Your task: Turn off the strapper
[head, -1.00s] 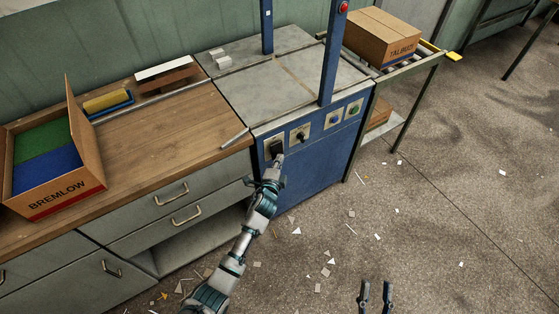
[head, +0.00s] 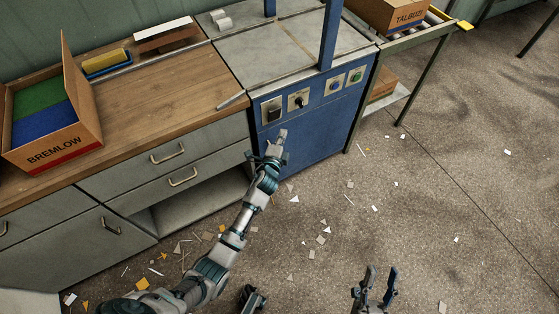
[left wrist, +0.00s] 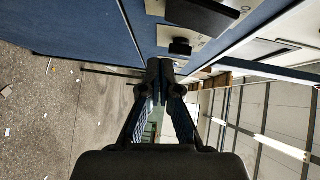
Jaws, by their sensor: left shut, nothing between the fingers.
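The strapper (head: 305,140) is a blue machine with a grey top. In the left wrist view the shut fingertips (left wrist: 160,68) point along the blue front, with the large black switch (left wrist: 203,14) and the knob (left wrist: 180,47) above. My right gripper (head: 376,285) is open and empty over the floor.
A wooden counter (head: 165,100) with grey drawers adjoins the strapper on the left and carries an open BREMLOW box (head: 65,150). A TALBUS box (head: 390,14) sits on the roller stand at right. The floor is open, with scattered scraps.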

